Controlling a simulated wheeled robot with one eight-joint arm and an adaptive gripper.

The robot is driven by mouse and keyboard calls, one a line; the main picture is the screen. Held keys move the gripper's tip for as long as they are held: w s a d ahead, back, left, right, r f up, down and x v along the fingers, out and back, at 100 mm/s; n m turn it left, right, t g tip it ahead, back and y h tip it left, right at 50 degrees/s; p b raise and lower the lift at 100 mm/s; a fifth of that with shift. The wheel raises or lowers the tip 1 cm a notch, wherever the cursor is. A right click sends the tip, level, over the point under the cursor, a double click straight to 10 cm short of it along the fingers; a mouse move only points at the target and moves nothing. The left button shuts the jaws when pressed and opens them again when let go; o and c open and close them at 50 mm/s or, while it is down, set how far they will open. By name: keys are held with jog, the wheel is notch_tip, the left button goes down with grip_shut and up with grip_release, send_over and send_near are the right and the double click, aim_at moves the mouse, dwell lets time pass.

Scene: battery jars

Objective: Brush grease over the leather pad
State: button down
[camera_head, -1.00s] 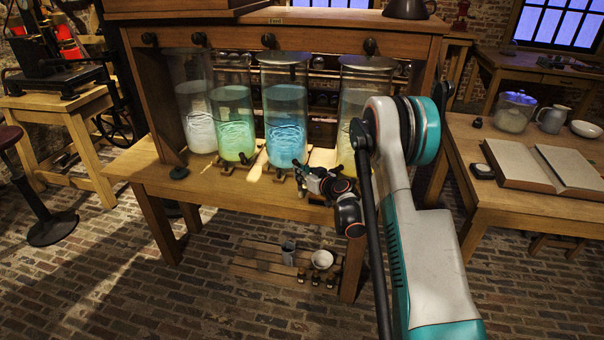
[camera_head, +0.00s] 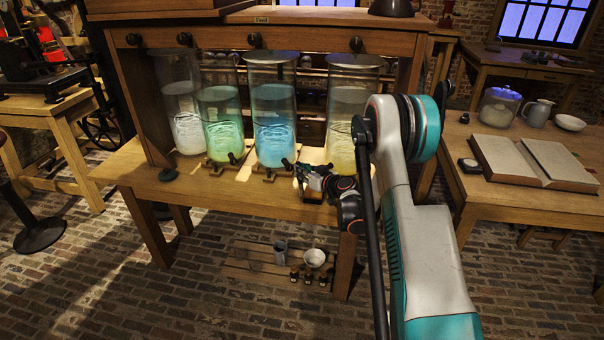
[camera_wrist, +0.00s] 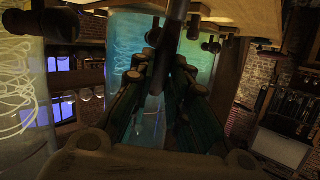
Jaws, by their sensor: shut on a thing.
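My gripper (camera_head: 308,174) is at the front edge of the wooden bench, in front of the gap between the blue and the yellowish jar. In the wrist view my gripper (camera_wrist: 160,75) has its fingers closed together around a thin dark rod (camera_wrist: 176,28), which looks like a brush handle. Its bristles and any grease on it cannot be made out. I cannot pick out the leather pad in either view. It may be hidden or too small among the dark fittings at the jars' feet.
Glass jars stand on the bench (camera_head: 225,196): a clear one (camera_head: 182,105), a green one (camera_head: 222,125), a blue one (camera_head: 273,115) and a yellowish one (camera_head: 346,110). A low slatted rack (camera_head: 250,270) holds small vessels below. A side table (camera_head: 470,200) carries an open book (camera_head: 535,160).

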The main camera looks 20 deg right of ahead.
jog(key=shift+w+d+f, duration=0.15)
jog(key=shift+w+d, duration=0.15)
jog(key=shift+w, duration=0.1)
dwell(1.3)
jog(key=shift+r+p, duration=1.4)
jog(key=shift+r, duration=1.6)
jog(key=shift+r, duration=0.1)
jog(key=shift+r+p, duration=0.7)
jog(key=shift+r, duration=0.7)
